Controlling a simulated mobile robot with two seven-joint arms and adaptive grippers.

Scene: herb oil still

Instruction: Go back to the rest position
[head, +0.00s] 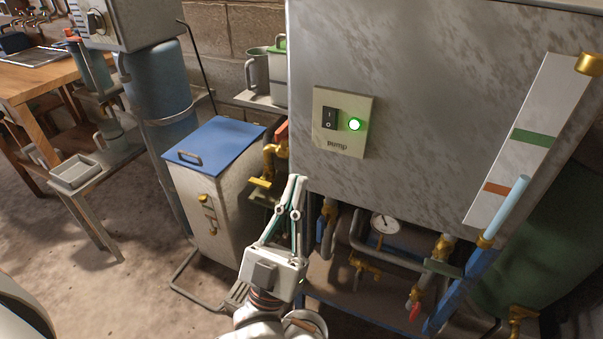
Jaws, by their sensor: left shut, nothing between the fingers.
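My left gripper (299,179) is shut and empty. It points up in front of the lower left edge of a grey metal cabinet (440,90). Its fingertips are below and to the left of a beige pump switch panel (343,122). From this view I cannot tell whether the fingertips touch the cabinet. My right gripper is not in view.
A steel box with a blue lid (215,143) stands left of the gripper. Brass valves and a pressure gauge (385,223) sit under the cabinet. A blue cylinder (158,100) and a wooden table (38,77) are further left. Floor (90,290) is clear at lower left.

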